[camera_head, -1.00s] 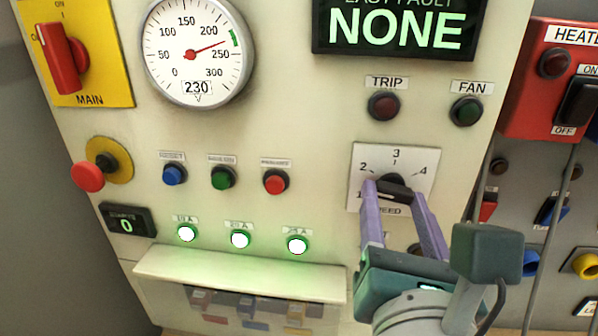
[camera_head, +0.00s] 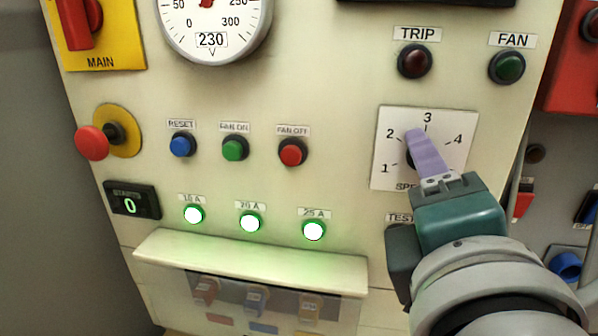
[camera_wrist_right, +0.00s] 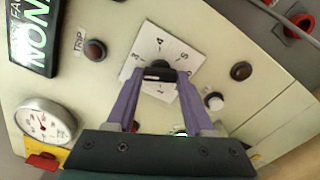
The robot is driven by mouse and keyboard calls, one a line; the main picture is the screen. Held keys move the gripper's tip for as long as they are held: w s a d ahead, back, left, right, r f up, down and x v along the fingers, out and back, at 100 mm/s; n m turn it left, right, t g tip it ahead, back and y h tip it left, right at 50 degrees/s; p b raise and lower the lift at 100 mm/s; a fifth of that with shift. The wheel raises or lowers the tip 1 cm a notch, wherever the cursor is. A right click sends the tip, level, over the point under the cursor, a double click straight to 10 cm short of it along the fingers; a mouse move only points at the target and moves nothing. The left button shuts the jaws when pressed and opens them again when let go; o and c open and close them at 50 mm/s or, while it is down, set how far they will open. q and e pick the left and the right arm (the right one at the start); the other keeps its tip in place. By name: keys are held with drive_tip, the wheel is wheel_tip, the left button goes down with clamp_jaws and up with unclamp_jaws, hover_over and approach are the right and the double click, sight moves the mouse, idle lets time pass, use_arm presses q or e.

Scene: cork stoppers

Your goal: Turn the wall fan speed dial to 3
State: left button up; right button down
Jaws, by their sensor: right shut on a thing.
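In the head view the gripper (camera_head: 424,150) is seen edge-on, one finger in front of the other, covering most of the knob. My right gripper is shut on the knob. I cannot tell which number the knob points to, as its pointer is hidden. My left gripper is not in view.
The TRIP lamp (camera_head: 415,61) and green FAN lamp (camera_head: 507,66) are above the dial. The red FAN OFF button (camera_head: 292,152) and green FAN ON button (camera_head: 235,148) lie to its left. A lit 25 A lamp (camera_head: 313,230) and a jutting ledge (camera_head: 250,256) are lower left.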

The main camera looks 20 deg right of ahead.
drive_tip(key=m+b, duration=0.3)
drive_tip(key=m, duration=0.1)
drive_tip(key=shift+m, duration=0.3)
drive_tip(key=shift+r, duration=0.1)
idle(0.4)
drive_tip(key=shift+c, duration=1.4)
unclamp_jaws()
